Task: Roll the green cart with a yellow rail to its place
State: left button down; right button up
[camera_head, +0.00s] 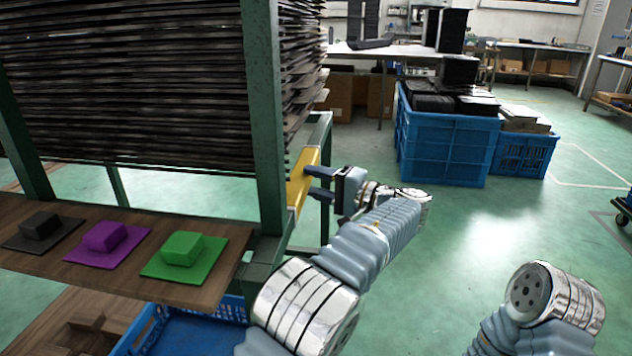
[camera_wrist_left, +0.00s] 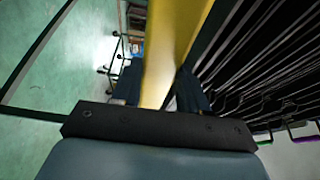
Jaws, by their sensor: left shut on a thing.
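The green cart (camera_head: 261,120) is a tall green post frame that holds a stack of dark panels, at the left of the head view. Its yellow rail (camera_head: 303,178) is on the right side of the frame. My left gripper (camera_head: 311,182) reaches in from the right and is shut on the yellow rail. In the left wrist view the yellow rail (camera_wrist_left: 172,45) runs up between the two dark fingers, with the panel edges at right. Only a link of my right arm shows at lower right; the right gripper is out of view.
Blue crates (camera_head: 440,150) with black parts stand behind my left gripper.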

pick_arm(q)
jog(key=c, duration=0.6)
grip_release()
jog(key=shift+w, duration=0.15)
jog(key=v, duration=1.3)
jog(key=shift+d+p, duration=0.3)
jog(key=shift+d, duration=0.05)
